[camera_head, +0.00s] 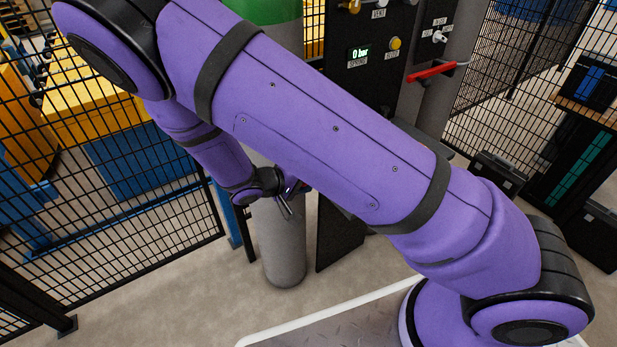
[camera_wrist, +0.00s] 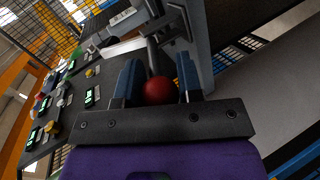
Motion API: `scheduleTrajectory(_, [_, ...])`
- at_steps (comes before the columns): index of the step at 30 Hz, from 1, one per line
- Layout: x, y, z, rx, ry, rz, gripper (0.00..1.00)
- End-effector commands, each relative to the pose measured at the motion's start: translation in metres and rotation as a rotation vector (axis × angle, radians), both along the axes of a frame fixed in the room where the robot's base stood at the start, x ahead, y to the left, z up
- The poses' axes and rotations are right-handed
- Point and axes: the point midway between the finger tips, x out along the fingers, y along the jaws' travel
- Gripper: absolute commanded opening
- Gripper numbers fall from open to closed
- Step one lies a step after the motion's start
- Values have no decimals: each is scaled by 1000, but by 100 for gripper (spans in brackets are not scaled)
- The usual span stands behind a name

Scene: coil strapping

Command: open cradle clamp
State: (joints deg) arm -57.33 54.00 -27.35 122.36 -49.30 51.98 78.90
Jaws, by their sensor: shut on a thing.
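A red ball knob (camera_wrist: 158,90) sits between the two blue fingers of my gripper (camera_wrist: 157,68) in the wrist view. A grey rod (camera_wrist: 152,58) runs from the knob up toward a dark metal bracket on a grey post (camera_wrist: 196,42). My gripper is shut on the knob. In the head view my gripper (camera_head: 287,206) is small, in front of a grey cylindrical post (camera_head: 280,250), and the knob is not visible there. Which part of the clamp the rod moves cannot be told, as the clamp body is mostly hidden.
A dark control panel (camera_head: 365,85) with a "0 bar" display stands behind my arm; a panel with knobs and displays (camera_wrist: 75,95) shows in the wrist view. A red lever (camera_head: 432,72) is at upper right. Wire fencing (camera_head: 150,190) stands at left. Bare floor (camera_head: 190,285) lies in front.

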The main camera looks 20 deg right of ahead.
Motion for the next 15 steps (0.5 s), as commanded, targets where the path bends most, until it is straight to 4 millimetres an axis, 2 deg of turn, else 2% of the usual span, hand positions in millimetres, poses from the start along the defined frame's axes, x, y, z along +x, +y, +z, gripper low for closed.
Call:
scheduleTrajectory(13, [0, 0, -1, 2, 1, -1, 0])
scheduleTrajectory(14, [0, 0, -1, 2, 1, -1, 36])
scheduleTrajectory(15, [0, 0, -1, 2, 1, -1, 45])
